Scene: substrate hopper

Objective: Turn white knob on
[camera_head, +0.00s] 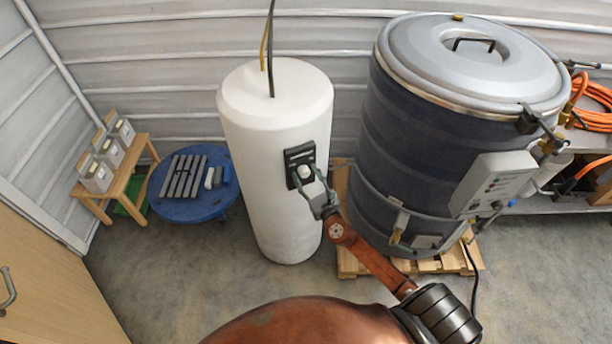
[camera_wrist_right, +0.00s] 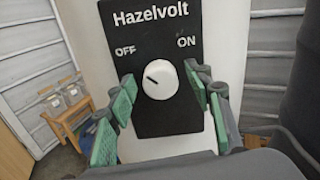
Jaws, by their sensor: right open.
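The white knob (camera_wrist_right: 160,79) sits on a black panel (camera_wrist_right: 152,115) marked Hazelvolt, with OFF at upper left and ON at upper right. Its dark pointer line points up and left, toward OFF. In the head view the panel (camera_head: 293,156) is on the front of a white cylinder (camera_head: 262,130), with the white knob (camera_head: 304,171) low on it. My right gripper (camera_wrist_right: 165,95) is open, with green finger pads on either side of the knob, and gaps show between pads and knob. It also shows at the panel in the head view (camera_head: 308,181). My left gripper is not in view.
A large dark drum (camera_head: 400,140) with a grey lid and control box (camera_head: 497,183) stands close right of the cylinder, on a wooden pallet (camera_head: 350,262). A blue round table (camera_head: 190,211) and a wooden bench (camera_head: 135,165) are at left. Floor in front is clear.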

